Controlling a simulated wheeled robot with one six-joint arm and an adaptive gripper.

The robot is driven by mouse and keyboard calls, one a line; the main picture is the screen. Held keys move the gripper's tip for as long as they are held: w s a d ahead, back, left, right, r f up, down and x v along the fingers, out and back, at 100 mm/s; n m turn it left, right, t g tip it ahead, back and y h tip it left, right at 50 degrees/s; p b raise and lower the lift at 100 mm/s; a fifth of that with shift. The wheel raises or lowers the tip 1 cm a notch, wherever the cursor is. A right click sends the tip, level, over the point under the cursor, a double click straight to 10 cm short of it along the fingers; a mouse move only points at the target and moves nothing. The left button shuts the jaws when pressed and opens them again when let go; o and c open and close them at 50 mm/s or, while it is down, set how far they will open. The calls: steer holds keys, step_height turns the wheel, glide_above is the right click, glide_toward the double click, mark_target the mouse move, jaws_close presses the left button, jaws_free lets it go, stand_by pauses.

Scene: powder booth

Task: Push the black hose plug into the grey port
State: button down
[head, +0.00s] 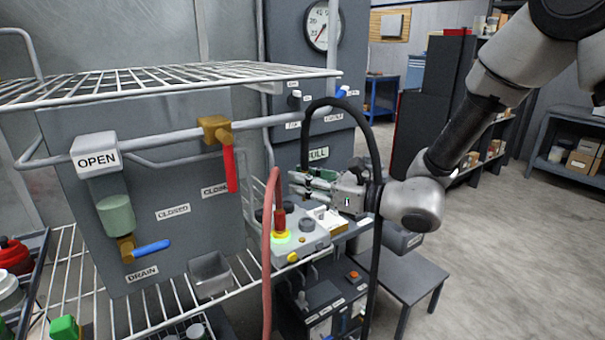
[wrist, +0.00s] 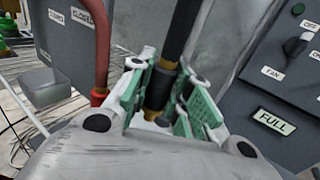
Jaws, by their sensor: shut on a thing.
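My gripper (head: 304,184) is shut on the black hose plug, whose dark body and brass collar (wrist: 157,92) show between the green finger pads in the wrist view. The black hose (head: 343,101) rises from the plug, arches over and hangs down in front of my wrist. In the head view the plug is mostly hidden by the fingers. My gripper is above the grey box (head: 315,250). A grey round fitting (head: 318,212) shows on the box below the fingers. I cannot tell whether it is the grey port, or whether the plug touches a port.
A red hose (head: 267,260) hangs left of my gripper, close to it in the wrist view (wrist: 101,45). A dark red fitting (head: 280,218) stands in a yellow ring on the box. A wire shelf (head: 180,78) and pipes are at left. Open floor lies at right.

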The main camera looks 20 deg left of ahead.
steer(key=shift+s+d+f, duration=0.3)
steer(key=shift+d+f, duration=0.1)
steer(key=shift+f, duration=2.5)
steer(key=shift+f, duration=0.4)
steer(key=c, duration=1.2)
jaws_free()
steer(key=shift+c, duration=0.2)
